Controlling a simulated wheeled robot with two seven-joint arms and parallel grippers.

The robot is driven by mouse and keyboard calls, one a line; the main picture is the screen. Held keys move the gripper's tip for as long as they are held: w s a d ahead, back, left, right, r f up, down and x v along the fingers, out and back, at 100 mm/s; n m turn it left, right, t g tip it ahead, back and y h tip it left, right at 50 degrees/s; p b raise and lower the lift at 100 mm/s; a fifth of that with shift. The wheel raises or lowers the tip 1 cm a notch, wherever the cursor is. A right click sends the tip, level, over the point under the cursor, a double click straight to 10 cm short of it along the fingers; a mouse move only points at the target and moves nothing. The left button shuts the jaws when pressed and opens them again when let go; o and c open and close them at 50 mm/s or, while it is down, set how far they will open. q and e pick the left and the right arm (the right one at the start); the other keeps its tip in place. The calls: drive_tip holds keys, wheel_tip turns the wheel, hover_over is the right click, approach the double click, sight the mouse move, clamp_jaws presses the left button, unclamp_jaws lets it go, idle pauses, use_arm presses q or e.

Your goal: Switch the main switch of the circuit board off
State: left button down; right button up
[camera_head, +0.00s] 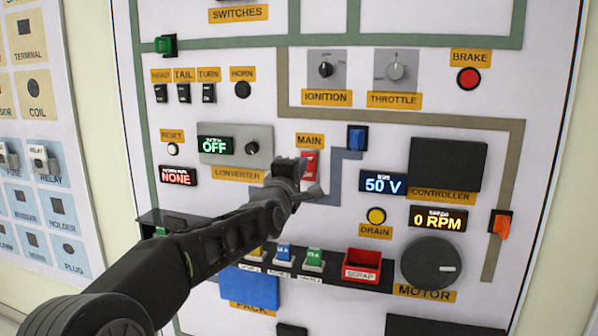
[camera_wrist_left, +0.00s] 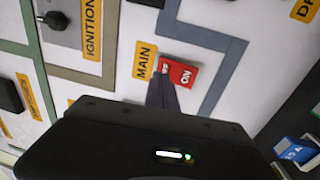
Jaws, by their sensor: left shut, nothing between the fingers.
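The red main switch (camera_head: 309,163) sits on the white board below an orange MAIN label (camera_head: 310,140). In the left wrist view the switch (camera_wrist_left: 183,73) shows the word ON on its right part; its left part is partly covered by my fingers. My left gripper (camera_head: 304,183) is shut and empty, with its fingertips at the switch and hiding its lower part in the head view. In the left wrist view my closed fingers (camera_wrist_left: 162,93) reach the switch's left edge; I cannot tell whether they touch it. My right gripper is in neither view.
The converter display (camera_head: 216,146) with its knob is left of the switch. A blue component (camera_head: 357,138) and a 50 V display (camera_head: 383,182) are right of it.

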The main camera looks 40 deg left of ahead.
use_arm(q)
drive_tip(key=s+d+r+b, duration=0.1)
drive_tip(key=s+d, duration=0.2)
drive_tip(key=s, duration=0.6)
drive_tip(key=shift+s+d+r, duration=0.2)
drive_tip(key=shift+s+r, duration=0.15)
drive_tip(key=shift+r, duration=0.05)
